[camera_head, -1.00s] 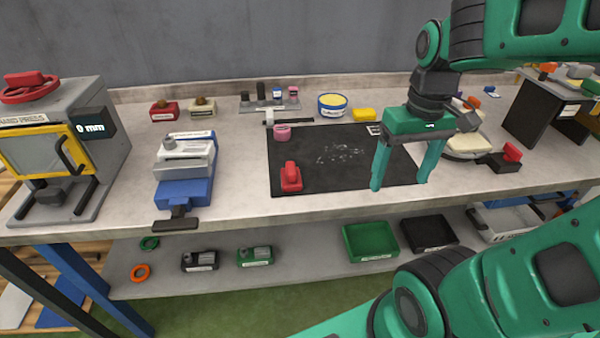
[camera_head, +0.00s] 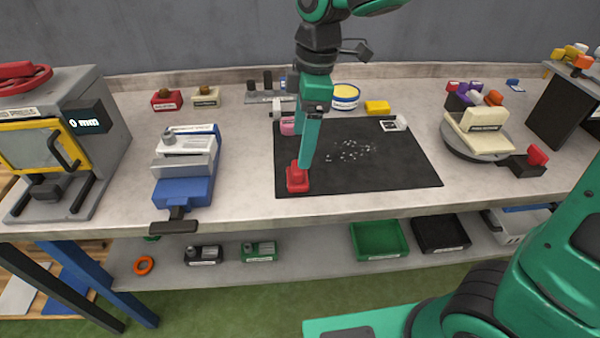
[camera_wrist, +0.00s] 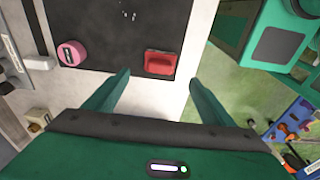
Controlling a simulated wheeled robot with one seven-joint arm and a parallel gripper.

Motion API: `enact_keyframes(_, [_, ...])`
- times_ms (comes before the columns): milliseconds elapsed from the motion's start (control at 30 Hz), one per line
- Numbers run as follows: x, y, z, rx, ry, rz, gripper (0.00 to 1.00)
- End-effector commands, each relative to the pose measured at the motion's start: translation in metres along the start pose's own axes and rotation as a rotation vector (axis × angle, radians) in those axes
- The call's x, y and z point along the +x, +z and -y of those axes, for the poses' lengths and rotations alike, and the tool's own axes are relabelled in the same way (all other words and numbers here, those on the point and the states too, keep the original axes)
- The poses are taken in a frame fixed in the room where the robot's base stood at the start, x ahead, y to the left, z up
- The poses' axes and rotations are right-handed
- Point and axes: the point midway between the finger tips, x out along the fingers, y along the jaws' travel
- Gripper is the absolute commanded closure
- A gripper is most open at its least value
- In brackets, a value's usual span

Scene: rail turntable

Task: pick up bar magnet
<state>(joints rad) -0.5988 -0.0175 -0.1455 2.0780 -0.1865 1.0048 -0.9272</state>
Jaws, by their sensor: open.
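The red block with a raised grip (camera_head: 297,182), which I take to be the bar magnet, lies near the front left corner of the black mat (camera_head: 400,172). The wrist view shows it too (camera_wrist: 160,64), ahead of the fingertips and lined up with the gap between them. My gripper (camera_head: 300,150) is open and empty above the mat's left side. In the head view it is seen nearly edge-on, and the near finger covers part of the red block. In the wrist view its two fingers (camera_wrist: 160,78) stand wide apart. Contact with the block cannot be told.
A pink round piece (camera_head: 288,126) stands at the mat's back left, close behind my gripper. Grey specks lie on the mat. A blue and grey vise-like device (camera_head: 184,190) stands left of the mat. A cream block on a round plate (camera_head: 480,130) is at right.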

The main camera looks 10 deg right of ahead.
Motion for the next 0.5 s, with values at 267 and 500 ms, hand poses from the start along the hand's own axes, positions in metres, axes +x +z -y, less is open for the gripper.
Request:
enact_keyframes(267, [0.036,0.0,0.001,0.003,-0.002,0.002,0.23])
enact_keyframes(500, [0.054,-0.001,0.0,0.002,-0.002,0.002,0.23])
